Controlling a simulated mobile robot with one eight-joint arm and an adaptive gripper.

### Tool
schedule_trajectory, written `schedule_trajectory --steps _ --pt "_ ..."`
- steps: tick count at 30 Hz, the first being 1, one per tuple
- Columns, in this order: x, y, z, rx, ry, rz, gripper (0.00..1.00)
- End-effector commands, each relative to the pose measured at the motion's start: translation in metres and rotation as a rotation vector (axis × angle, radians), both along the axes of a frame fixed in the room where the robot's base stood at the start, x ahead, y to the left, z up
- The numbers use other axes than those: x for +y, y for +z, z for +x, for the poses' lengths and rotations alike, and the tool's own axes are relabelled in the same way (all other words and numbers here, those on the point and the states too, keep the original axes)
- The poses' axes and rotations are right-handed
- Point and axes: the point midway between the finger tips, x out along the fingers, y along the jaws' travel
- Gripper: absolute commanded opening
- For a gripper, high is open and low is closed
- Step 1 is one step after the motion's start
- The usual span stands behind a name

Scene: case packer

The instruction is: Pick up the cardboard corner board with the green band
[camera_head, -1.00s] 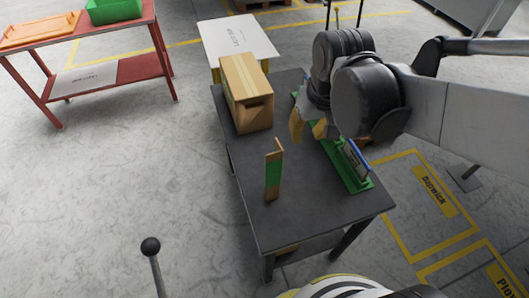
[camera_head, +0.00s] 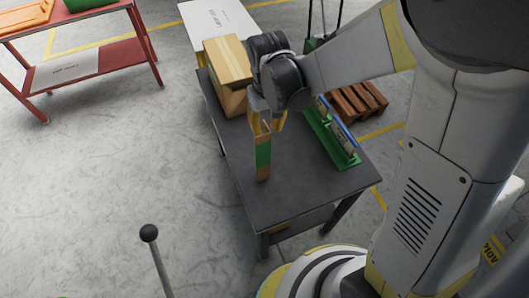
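The cardboard corner board (camera_head: 263,155) stands upright on the dark table. It is tan with a green band around its middle. My gripper (camera_head: 267,121) points down at the top of the board, its yellow-orange fingers spread apart. One finger overlaps the board's upper left edge in the picture and the other shows to its right. The top of the board is partly hidden by the fingers, and I cannot tell whether they touch it.
A cardboard box (camera_head: 228,70) stands behind the gripper on the dark table (camera_head: 285,200). A green rack (camera_head: 340,152) with upright panels lies along the table's right side. The front of the table is clear. A red table (camera_head: 90,62) stands at the far left.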

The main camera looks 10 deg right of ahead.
Motion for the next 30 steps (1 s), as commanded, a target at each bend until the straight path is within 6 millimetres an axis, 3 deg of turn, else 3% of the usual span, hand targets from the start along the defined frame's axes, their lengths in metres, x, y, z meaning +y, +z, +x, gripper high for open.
schedule_trajectory --steps 3,6,15,18,30 --pt "0.000 -0.023 0.001 0.000 0.000 0.000 0.30" --pt "0.000 -0.034 0.000 0.000 0.000 0.000 0.30" --pt "0.000 -0.036 0.000 0.000 0.000 0.000 0.29" --pt "0.000 -0.036 0.000 0.000 0.000 0.000 0.00" --pt "0.000 -0.036 0.000 0.000 0.000 0.000 0.00"
